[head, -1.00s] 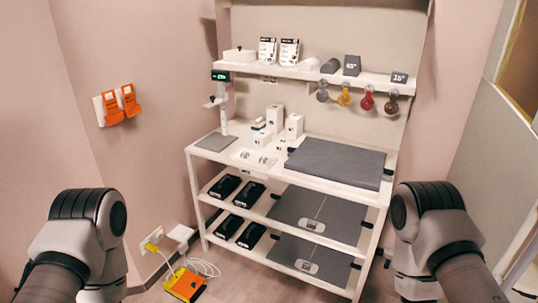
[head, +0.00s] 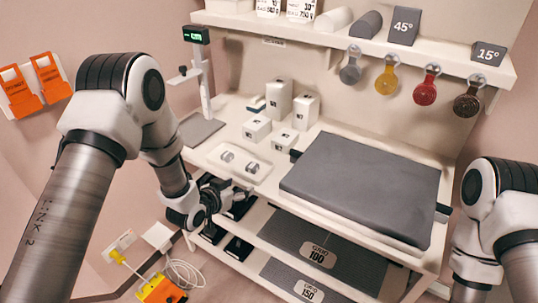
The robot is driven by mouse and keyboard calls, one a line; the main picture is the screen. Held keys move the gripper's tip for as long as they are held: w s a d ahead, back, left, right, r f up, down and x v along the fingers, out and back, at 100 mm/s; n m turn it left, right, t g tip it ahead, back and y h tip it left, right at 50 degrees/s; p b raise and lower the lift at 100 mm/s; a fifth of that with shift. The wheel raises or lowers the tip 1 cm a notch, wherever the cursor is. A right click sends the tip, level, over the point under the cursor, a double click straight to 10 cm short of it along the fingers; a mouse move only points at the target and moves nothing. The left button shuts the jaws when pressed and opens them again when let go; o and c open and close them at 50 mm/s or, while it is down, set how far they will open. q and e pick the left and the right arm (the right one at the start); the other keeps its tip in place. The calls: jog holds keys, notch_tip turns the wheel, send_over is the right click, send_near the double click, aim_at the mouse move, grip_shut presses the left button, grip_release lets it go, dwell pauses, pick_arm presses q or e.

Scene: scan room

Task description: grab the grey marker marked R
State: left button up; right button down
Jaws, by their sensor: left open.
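A small white tray (head: 238,176) lies on the table top, left of the dark grey pad. Two small grey pieces sit in it, a left one (head: 227,157) and a right one (head: 253,168). They look like the markers, but I cannot read any letter on them, so I cannot tell which is R. My left gripper (head: 230,192) is open, at the table's front edge just below the tray in the picture, apart from the grey pieces. My right gripper is out of view; only part of my right arm shows at the right.
White boxes (head: 278,98) stand behind the tray. A stand with a green display (head: 195,36) is at the left. The thick grey pad (head: 362,185) fills the right of the table. Lower shelves hold grey plates (head: 325,250). Coloured discs (head: 385,80) hang from the upper shelf.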

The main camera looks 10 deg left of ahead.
aim_at(251, 166)
pick_arm(q)
jog(key=shift+t, duration=0.3)
jog(key=w, duration=0.2)
jog(key=w+r+b, duration=0.1)
jog(key=w, duration=0.1)
jog(key=shift+d+r, duration=0.15)
jog(key=shift+r, duration=0.05)
jog(key=x, duration=0.4)
jog(key=p+x, duration=0.1)
jog(key=x, duration=0.1)
jog(key=shift+w+a+r, duration=0.2)
jog(key=shift+a, duration=0.15)
grip_shut()
